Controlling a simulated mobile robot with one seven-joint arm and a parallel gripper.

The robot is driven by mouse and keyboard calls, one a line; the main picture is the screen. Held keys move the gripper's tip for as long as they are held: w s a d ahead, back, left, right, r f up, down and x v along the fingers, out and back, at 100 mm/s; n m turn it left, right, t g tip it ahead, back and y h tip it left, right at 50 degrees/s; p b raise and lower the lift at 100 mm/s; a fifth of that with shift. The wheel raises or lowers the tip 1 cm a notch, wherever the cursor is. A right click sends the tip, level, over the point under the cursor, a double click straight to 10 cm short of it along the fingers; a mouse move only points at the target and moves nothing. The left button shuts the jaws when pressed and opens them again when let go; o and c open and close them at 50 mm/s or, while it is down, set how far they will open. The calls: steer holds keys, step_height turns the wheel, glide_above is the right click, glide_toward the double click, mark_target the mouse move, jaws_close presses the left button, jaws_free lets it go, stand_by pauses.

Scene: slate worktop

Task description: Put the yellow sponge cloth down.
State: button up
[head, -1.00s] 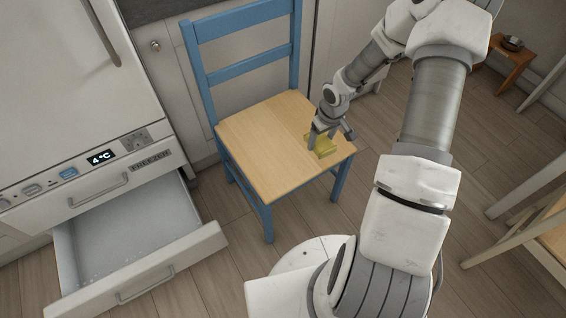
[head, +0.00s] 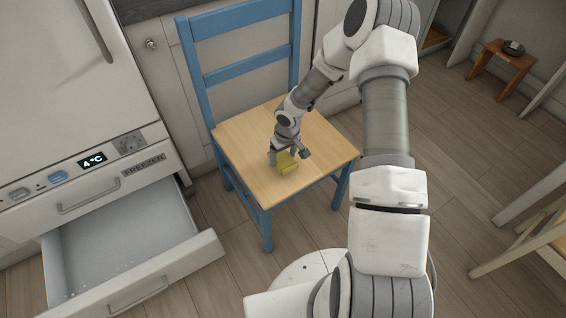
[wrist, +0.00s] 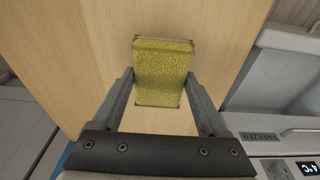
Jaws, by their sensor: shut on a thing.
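The yellow sponge cloth (head: 287,164) is in my gripper (head: 286,156), over the front middle of the chair's wooden seat (head: 246,150). In the wrist view the cloth (wrist: 161,82) sits between the two fingertips, which press on its sides. The cloth looks bent, with a raised edge. It is at or very close to the seat surface. I cannot tell whether it rests on it.
The chair has a blue frame and backrest (head: 240,70). An open freezer drawer (head: 130,245) stands to the left, below a control panel reading 4°C. Bare seat surrounds the cloth. A small wooden stool (head: 502,66) holding a bowl is at the far right.

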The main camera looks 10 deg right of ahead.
steer(key=shift+f, duration=1.1)
steer(key=shift+f+b, duration=0.25)
steer(key=shift+b, duration=0.2)
steer(key=o, duration=1.2)
steer(key=shift+r, duration=0.1)
